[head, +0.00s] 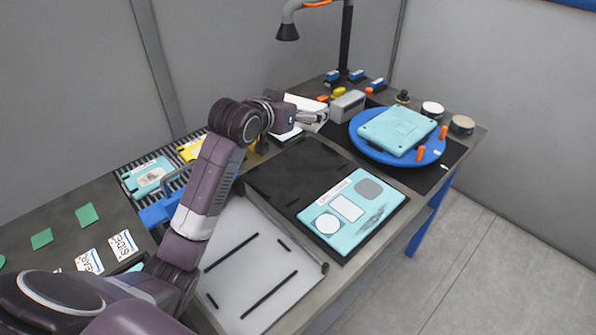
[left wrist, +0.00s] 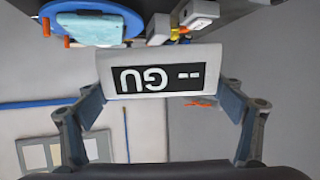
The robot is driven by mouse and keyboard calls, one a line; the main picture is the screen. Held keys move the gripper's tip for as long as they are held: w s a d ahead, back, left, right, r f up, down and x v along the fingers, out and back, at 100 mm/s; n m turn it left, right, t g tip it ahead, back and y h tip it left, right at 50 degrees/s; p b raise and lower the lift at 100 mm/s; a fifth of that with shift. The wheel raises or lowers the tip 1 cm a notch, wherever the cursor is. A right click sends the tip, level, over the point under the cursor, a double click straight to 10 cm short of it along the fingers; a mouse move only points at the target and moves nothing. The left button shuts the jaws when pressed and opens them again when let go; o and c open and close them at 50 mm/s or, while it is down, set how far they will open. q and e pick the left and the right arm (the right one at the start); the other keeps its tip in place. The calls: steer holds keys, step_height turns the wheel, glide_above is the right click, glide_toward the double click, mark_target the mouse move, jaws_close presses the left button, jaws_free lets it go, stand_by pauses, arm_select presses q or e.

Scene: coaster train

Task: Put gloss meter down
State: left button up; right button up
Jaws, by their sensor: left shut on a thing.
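The gloss meter (head: 348,105) is a light grey box at the back of the table, left of the blue turntable. My left gripper (head: 322,117) is shut on it. In the left wrist view the gloss meter (left wrist: 160,58) sits between the two fingers, its dark display with "GU" facing the camera and upside down in the picture. I cannot tell whether its underside touches the table. My right gripper is not in view.
A blue turntable (head: 436,153) carries a teal panel (head: 397,130), with orange pegs around it. A black mat (head: 290,168) holds another teal panel (head: 345,212). A white tray (head: 245,225) lies in front. Small round tins (head: 462,124) stand at the back right. A lamp (head: 287,32) hangs above.

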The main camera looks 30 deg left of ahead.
arm_select(q)
steer(key=shift+w+a+r+n+y, duration=0.3)
steer(key=shift+w+a+r, duration=0.1)
steer(key=shift+r, duration=0.3)
steer(key=shift+w+a+r, duration=0.1)
steer(key=shift+r, duration=0.1)
steer(key=shift+f, duration=0.35)
step_height(320, 180, down, 14)
steer(key=shift+r+p, duration=0.2)
steer(key=shift+p, duration=0.3)
steer(key=shift+f, duration=0.65)
step_height(320, 180, down, 4)
steer(key=shift+f, duration=0.1)
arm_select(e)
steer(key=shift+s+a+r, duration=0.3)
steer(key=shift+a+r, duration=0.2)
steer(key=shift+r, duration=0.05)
